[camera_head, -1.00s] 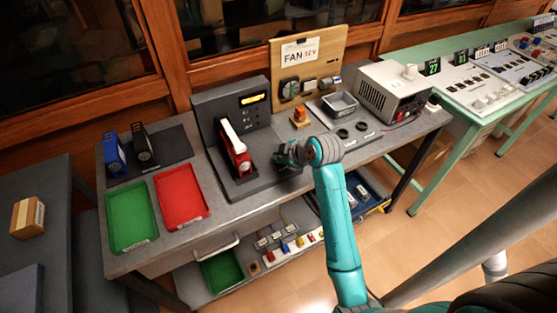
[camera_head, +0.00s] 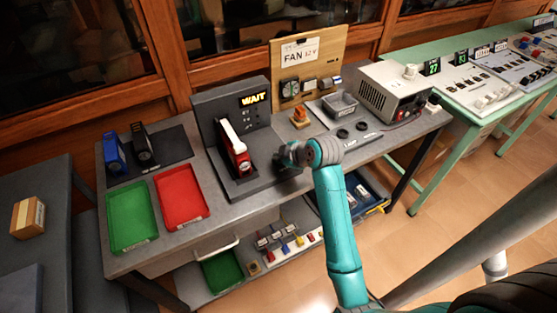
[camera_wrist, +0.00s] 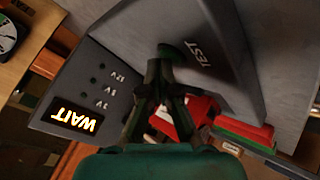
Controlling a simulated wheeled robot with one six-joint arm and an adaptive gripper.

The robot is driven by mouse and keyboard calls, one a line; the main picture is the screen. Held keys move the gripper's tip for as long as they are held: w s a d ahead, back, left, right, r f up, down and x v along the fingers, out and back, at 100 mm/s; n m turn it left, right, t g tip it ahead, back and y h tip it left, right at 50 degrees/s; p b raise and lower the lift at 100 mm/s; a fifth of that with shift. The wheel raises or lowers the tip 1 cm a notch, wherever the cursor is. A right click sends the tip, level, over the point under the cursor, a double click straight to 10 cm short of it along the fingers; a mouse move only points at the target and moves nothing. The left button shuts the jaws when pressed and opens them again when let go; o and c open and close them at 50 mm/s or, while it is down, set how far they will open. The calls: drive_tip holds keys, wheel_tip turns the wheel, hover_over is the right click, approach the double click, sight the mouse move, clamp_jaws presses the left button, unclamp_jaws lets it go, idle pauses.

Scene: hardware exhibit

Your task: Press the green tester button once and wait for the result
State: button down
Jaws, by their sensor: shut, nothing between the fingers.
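The dark grey tester (camera_head: 222,112) stands at the middle of the bench, and its lit display (camera_head: 253,99) reads WAIT. The display also reads WAIT, upside down, in the wrist view (camera_wrist: 73,115). A red block (camera_head: 240,160) sits in the tester under a white lever (camera_head: 232,136). In the head view my gripper (camera_head: 287,156) is at the tester's right side.
A green tray (camera_head: 132,238) and a red tray (camera_head: 181,218) lie left of the tester. Blue and black blocks stand on a dark mat (camera_head: 172,143) behind them. A power supply (camera_head: 391,92) and a grey bin (camera_head: 340,112) stand to the right.

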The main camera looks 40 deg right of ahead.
sight(280, 163)
drive_tip(key=shift+r, duration=0.8)
drive_tip(key=shift+r, duration=2.5)
